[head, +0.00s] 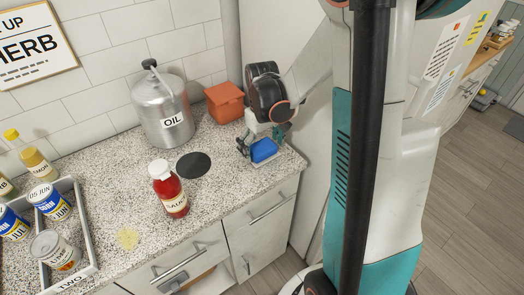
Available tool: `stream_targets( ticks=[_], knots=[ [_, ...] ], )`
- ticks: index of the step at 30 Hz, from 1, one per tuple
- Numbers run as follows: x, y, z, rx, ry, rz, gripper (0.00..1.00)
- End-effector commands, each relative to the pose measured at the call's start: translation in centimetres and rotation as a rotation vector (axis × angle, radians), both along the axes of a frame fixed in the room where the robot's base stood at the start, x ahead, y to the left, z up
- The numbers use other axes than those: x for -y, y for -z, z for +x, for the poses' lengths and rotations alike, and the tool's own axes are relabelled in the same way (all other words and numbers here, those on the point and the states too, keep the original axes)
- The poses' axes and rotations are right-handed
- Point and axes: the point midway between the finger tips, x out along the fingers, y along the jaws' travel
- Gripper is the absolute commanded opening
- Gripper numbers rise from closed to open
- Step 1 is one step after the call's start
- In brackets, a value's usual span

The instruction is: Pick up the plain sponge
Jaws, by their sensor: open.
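A small plain blue block (264,151), which looks like the sponge, is near the right front corner of the speckled counter. My gripper (259,146) is over it, pointing down, with dark fingers showing around its left and back sides. The gripper is open. I cannot tell whether the fingers touch the block. The block's back edge is partly hidden by the gripper. A flat, pale yellow patch (127,238) lies near the counter's front edge; I cannot tell whether it is a thing or a stain.
An orange-red box (224,103) stands behind the gripper, by the wall. A metal oil can (165,115), a dark round disc (194,165) and a red sauce bottle (169,190) stand to the left. A grey tray (83,222) with cans is at far left.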

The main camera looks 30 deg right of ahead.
Motion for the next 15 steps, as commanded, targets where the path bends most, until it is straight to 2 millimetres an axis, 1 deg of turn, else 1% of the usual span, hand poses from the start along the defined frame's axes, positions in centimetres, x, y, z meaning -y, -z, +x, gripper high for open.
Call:
stream_targets(
  ticks=[1,2,3,6,10,11,15],
  knots=[
    [0.0,-0.04,0.0,0.0,0.0,0.0,0.9],
    [0.0,-0.04,0.0,0.0,0.0,0.0,0.83],
    [0.0,-0.04,0.0,0.0,0.0,0.0,0.74],
    [0.0,-0.05,0.0,0.0,0.0,0.0,0.54],
    [0.0,-0.05,0.0,0.0,0.0,0.0,0.54],
    [0.0,-0.05,0.0,0.0,0.0,0.0,0.51],
    [0.0,-0.05,0.0,0.0,0.0,0.0,0.51]
  ],
)
